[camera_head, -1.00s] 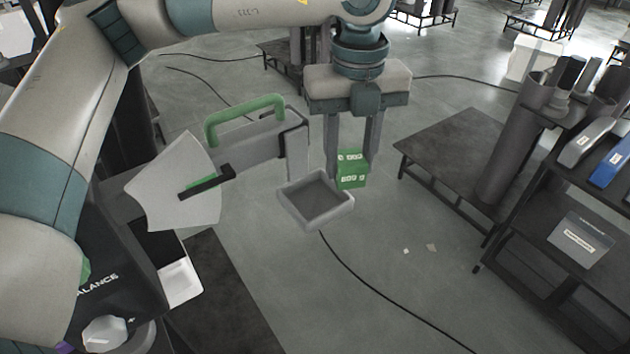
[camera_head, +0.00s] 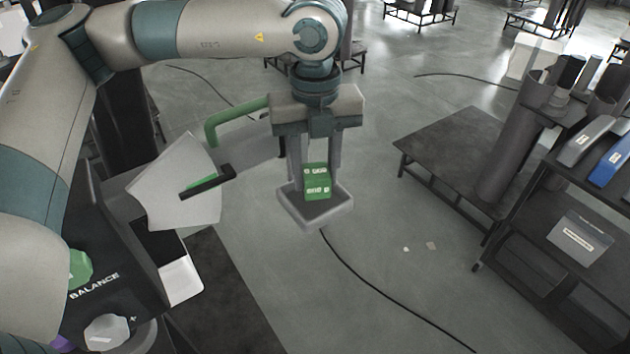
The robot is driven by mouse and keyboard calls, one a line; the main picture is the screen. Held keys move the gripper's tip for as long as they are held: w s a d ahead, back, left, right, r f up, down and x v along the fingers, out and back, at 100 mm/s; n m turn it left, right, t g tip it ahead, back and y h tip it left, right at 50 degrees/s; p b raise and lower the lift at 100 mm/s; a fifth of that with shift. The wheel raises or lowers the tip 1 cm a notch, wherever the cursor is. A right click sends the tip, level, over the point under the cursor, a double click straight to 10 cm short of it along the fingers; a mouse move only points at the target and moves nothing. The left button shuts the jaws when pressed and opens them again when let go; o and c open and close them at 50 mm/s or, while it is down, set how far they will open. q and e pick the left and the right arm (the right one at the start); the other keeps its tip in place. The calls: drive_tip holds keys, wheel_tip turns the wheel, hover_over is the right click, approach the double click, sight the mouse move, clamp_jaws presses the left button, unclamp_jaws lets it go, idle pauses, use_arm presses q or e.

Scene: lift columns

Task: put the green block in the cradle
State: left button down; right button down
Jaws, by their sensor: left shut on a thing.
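The green block (camera_head: 317,183) with pale markings is held between the fingers of my left gripper (camera_head: 315,170), which points down and is shut on it. The cradle (camera_head: 299,215) is a shallow grey square tray at the end of a grey arm-like bracket. The block shows in front of the tray's dark inner floor, over its middle to right part. I cannot tell whether the block touches the floor or hangs just above it. My gripper hides part of the bracket behind. My right gripper is not in view.
A green handle (camera_head: 226,122) and a pale grey curved panel (camera_head: 178,185) stand left of the cradle. Open floor lies between.

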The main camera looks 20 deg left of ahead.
sight(315, 184)
use_arm(q)
drive_tip(key=shift+f, duration=1.4)
drive_tip(key=shift+f+b, duration=0.1)
drive_tip(key=shift+b, duration=0.2)
drive_tip(key=c, duration=1.5)
unclamp_jaws()
drive_tip(key=shift+o, duration=0.2)
